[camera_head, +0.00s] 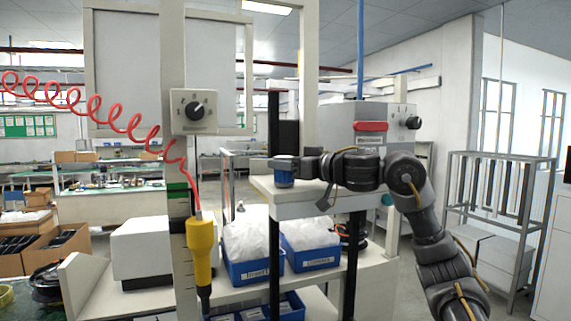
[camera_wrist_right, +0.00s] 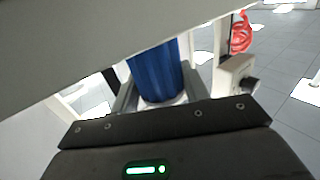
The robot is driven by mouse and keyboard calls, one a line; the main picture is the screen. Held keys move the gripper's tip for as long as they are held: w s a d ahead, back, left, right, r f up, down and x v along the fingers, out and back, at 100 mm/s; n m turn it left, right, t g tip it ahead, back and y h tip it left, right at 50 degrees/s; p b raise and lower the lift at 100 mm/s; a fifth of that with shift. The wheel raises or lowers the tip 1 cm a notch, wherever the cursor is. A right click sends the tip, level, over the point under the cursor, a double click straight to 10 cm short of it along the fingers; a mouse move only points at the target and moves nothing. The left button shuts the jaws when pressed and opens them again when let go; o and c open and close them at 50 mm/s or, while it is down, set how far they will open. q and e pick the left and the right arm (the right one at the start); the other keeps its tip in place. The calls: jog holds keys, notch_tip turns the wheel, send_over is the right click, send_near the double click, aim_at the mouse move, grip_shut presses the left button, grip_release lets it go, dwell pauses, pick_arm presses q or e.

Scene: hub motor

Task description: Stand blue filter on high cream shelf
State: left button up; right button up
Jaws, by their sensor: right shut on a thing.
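The blue filter (camera_head: 284,177) is a short blue cylinder with a grey top, upright in the head view. My right gripper (camera_head: 286,163) reaches in from the right and is shut on it. The filter is at the cream shelf (camera_head: 325,203), over its left part; I cannot tell whether its base touches the surface. In the right wrist view the blue filter (camera_wrist_right: 157,72) sits between the fingers of my right gripper (camera_wrist_right: 158,88), and a large pale surface covers the upper left. My left gripper is not in view.
A black post (camera_head: 274,120) rises behind the shelf near the filter. Blue bins (camera_head: 310,256) with clear bags are below the shelf. A yellow tool (camera_head: 201,250) hangs at left on a red coiled hose.

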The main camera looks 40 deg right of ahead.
jog(key=shift+f, duration=0.2)
jog(key=o, duration=1)
jog(key=shift+d, duration=0.1)
jog(key=shift+o, duration=0.2)
jog(key=shift+r, duration=0.15)
jog(key=shift+s, duration=0.15)
jog(key=b+v, duration=0.4)
jog(key=v, duration=0.7)
jog(key=shift+s+b, duration=0.3)
jog(key=shift+s, duration=0.1)
jog(key=shift+w, duration=0.1)
